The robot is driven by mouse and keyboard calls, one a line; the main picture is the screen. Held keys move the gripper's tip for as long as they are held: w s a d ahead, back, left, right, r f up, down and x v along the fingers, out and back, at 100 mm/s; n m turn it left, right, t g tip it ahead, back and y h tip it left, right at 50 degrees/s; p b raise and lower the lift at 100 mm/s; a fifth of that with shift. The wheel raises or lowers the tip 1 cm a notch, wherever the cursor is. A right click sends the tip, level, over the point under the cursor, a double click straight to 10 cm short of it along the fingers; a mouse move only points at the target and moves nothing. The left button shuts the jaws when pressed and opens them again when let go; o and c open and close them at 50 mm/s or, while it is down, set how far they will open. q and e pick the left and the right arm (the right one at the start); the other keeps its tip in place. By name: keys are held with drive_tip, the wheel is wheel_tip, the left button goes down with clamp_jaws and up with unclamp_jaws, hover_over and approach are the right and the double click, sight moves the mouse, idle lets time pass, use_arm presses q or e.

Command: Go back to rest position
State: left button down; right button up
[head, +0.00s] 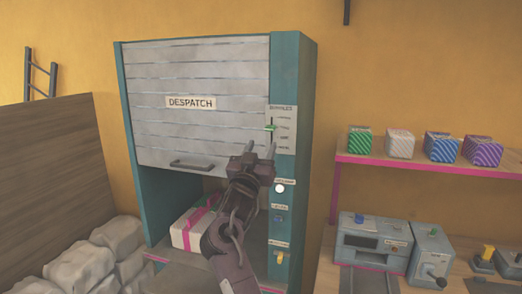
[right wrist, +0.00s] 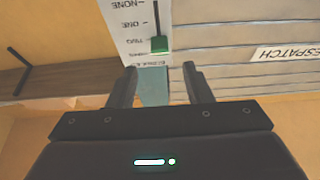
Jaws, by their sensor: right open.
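My right gripper (head: 259,154) is open and empty in front of the despatch cabinet (head: 292,100), at the height of its control strip. In the right wrist view its two fingers (right wrist: 160,85) stand apart, and a green slider knob (right wrist: 159,43) shows beyond them, not between them. In the head view the green slider knob (head: 270,128) sits just above the fingertips. My left gripper is not in view.
The slatted shutter (head: 220,120) is partly raised above a white box with a pink ribbon (head: 185,236). Grey sacks (head: 85,268) lie at left. A shelf (head: 430,168) with several patterned boxes and a bench with machines (head: 375,240) stand at right.

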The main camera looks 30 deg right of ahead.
idle(0.4)
drive_tip(key=w+a+f+n+y+b, duration=0.1)
drive_tip(key=a+f+n+y, duration=0.25)
drive_tip(key=f, duration=1.05)
drive_tip(key=w+a+f+n+y+b, duration=0.1)
drive_tip(key=a+f+n+y, duration=0.2)
drive_tip(key=f, duration=1.1)
drive_tip(key=w+a+f+n+y+b, duration=0.1)
drive_tip(key=w+a+f+n+y, duration=0.2)
drive_tip(key=f, duration=1)
drive_tip(key=s+a+f+n+g+y, duration=0.1)
drive_tip(key=s+f+y, duration=0.1)
drive_tip(key=s+f, duration=0.5)
drive_tip(key=s+a+f+n+g+y, duration=0.1)
drive_tip(key=s+f+y, duration=0.1)
drive_tip(key=f, duration=0.9)
drive_tip(key=s+a+f+g+y+b, duration=0.25)
drive_tip(key=s+f+g, duration=0.35)
drive_tip(key=s+f, duration=1.65)
drive_tip(key=s+f+g, duration=0.2)
drive_tip(key=s+f, duration=0.3)
drive_tip(key=s, duration=0.9)
drive_tip(key=s+a+f+g+y, duration=0.1)
drive_tip(key=s+f+g, duration=0.2)
drive_tip(key=s, duration=1.2)
wheel_tip(320, 180, down, 4)
drive_tip(key=shift+s+a+r+n+b, duration=0.25)
drive_tip(key=shift+n+b, duration=0.1)
drive_tip(key=shift+n, duration=0.1)
